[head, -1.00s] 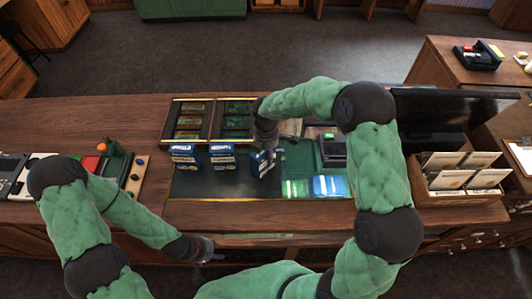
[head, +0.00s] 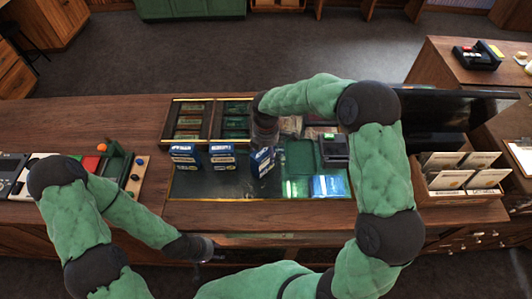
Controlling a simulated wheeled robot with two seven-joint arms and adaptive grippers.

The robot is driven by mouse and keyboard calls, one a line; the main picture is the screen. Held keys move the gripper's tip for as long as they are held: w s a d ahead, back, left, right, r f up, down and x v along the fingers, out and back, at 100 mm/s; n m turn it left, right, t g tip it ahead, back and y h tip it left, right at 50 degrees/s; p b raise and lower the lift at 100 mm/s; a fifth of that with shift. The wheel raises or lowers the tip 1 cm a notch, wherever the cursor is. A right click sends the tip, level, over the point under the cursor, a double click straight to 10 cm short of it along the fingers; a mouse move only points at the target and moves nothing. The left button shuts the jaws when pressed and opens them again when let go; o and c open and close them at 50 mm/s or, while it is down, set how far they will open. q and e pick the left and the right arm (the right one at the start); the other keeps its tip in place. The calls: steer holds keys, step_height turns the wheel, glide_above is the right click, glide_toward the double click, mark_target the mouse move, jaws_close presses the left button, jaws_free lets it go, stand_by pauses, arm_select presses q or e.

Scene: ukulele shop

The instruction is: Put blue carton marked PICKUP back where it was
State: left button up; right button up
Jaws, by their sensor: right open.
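Three blue-and-white cartons stand in a row on the dark counter mat: a left one (head: 183,156), a middle one (head: 222,157) and a right one (head: 262,161). Their print is too small to tell which is marked PICKUP. The right carton is turned at an angle to the other two. My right gripper (head: 265,142) is open, pointing down right at the top of the right carton; its fingertips are partly hidden, and I cannot tell whether they touch it. My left gripper (head: 212,254) is low at the counter's front edge, away from the cartons; its jaws are unclear.
Behind the cartons are dark compartment trays (head: 213,120). To the right lie a green tray (head: 300,157), a flat blue packet (head: 328,186) and a dark device (head: 334,148). A wooden card box (head: 460,175) and a monitor (head: 440,118) stand further right.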

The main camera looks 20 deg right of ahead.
step_height(320, 180, up, 10)
steer(key=shift+r, duration=0.2)
steer(key=shift+p, duration=0.3)
